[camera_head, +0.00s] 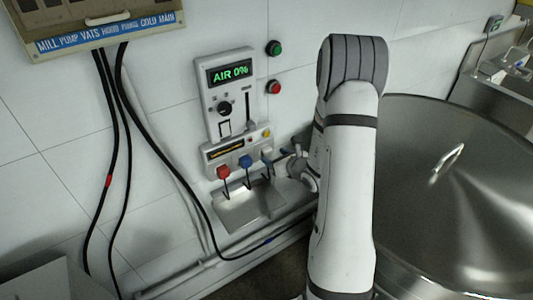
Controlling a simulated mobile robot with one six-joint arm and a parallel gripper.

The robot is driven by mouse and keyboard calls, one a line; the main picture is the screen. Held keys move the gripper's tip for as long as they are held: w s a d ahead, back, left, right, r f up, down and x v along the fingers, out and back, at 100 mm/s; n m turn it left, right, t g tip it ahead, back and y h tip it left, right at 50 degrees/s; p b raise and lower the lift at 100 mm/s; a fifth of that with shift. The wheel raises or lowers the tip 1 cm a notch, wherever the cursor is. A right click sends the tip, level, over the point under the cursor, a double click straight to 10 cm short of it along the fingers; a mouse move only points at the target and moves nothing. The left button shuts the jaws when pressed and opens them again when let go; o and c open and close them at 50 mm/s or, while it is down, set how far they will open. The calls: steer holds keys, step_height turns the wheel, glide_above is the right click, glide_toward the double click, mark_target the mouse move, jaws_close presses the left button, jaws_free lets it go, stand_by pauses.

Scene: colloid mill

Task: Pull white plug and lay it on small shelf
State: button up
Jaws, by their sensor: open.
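The white plug (266,154) sits at the right end of the row of sockets on the wall unit, with a dark cord below it. The small metal shelf (243,209) juts from the wall just under the plugs. My gripper (281,157) is open, close to the right of the white plug. My arm hides part of it, and I cannot tell whether the fingers are around the plug or only beside it.
A red plug (223,172) and a blue plug (246,161) sit left of the white one. Above is a control panel (229,94) reading AIR 0%. Black cables (115,150) hang at left. A large steel vat (450,190) fills the right.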

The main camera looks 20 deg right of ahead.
mark_target(269, 153)
steer(key=b+x, duration=0.2)
steer(key=shift+w+f, duration=0.2)
steer(key=shift+f, duration=0.05)
steer(key=shift+b+x, duration=0.4)
steer(key=shift+x, duration=0.45)
steer(key=shift+r, duration=0.15)
steer(key=shift+b, duration=0.8)
stand_by(0.3)
jaws_close()
stand_by(0.5)
steer(key=shift+s+d+b, duration=0.25)
steer(key=shift+s, duration=0.7)
steer(key=shift+s+d+b, duration=0.25)
steer(key=shift+s+b, duration=0.05)
steer(key=shift+s, duration=0.7)
steer(key=shift+s+d+b, duration=0.25)
steer(key=shift+s, duration=0.7)
